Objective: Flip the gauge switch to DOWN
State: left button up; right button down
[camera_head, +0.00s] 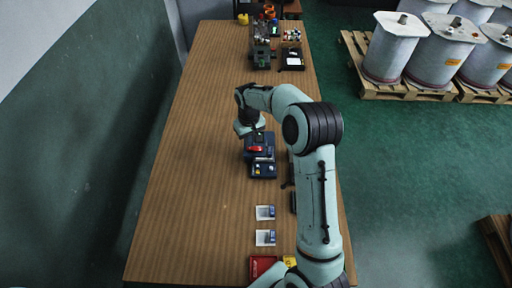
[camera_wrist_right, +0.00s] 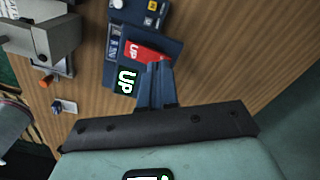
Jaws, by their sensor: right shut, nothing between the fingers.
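The gauge (camera_head: 262,168) is a dark blue boxy device on the long wooden table, under my right arm's wrist. In the right wrist view the gauge (camera_wrist_right: 118,47) shows a red plate (camera_wrist_right: 146,51) reading UP and a dark panel (camera_wrist_right: 125,79) with UP in white on green. My right gripper (camera_wrist_right: 157,64) is shut and empty, its blue-grey fingertips over or beside the red plate; I cannot tell whether they touch. The fingers partly hide the plate, and the switch lever cannot be made out clearly. My left gripper is not in view.
Two white-and-blue cards (camera_head: 265,212) and a red box (camera_head: 262,266) lie nearer on the table (camera_head: 190,200). Equipment (camera_head: 262,50) stands at the far end. A grey machine part (camera_wrist_right: 45,38) is beside the gauge in the wrist view. The table's left side is clear.

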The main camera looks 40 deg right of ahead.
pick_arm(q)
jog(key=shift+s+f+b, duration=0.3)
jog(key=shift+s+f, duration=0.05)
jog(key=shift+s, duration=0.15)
pick_arm(e)
jog(key=shift+s+f, duration=0.1)
jog(key=shift+f, duration=0.9)
jog(key=shift+r+p, duration=0.45)
jog(key=shift+r, duration=1.75)
jog(key=shift+r+p, duration=0.35)
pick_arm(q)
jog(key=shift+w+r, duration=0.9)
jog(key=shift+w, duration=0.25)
pick_arm(e)
jog(key=shift+r, duration=1)
